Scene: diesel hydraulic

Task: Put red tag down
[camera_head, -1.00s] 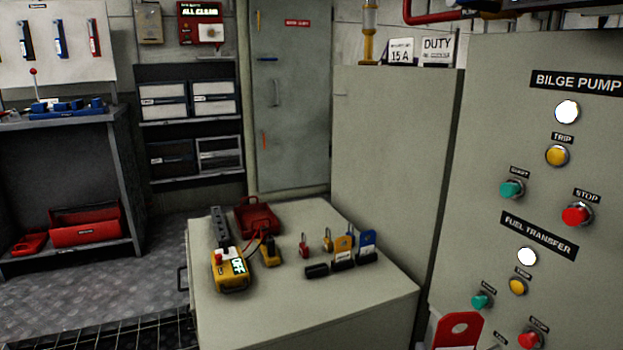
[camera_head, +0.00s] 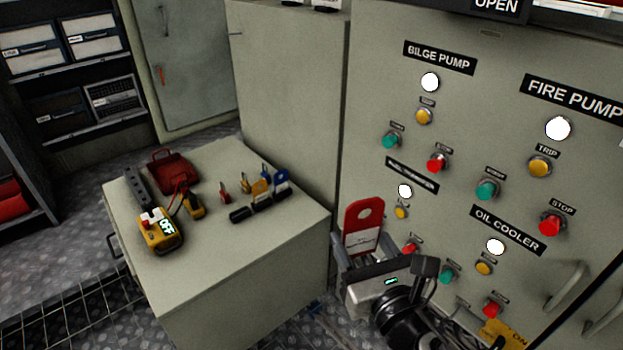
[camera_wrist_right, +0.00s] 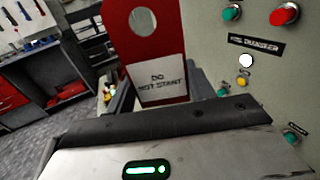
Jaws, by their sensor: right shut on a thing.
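The red tag (camera_head: 363,222) has a round hole near its top and a white label. It is held upright in front of the control panel. My right gripper (camera_head: 362,254) is shut on the tag's lower part. In the right wrist view the red tag (camera_wrist_right: 143,40) stands between the fingers, and its label reads "DO NOT START". The tag's lower edge is hidden by the gripper. My left gripper is not in view.
The grey cabinet top (camera_head: 215,240) left of the gripper has clear room at its front. A yellow meter (camera_head: 160,232), a red case (camera_head: 171,168), padlocks and yellow and blue tags (camera_head: 268,188) stand on it. The control panel (camera_head: 460,130) with buttons is close on the right.

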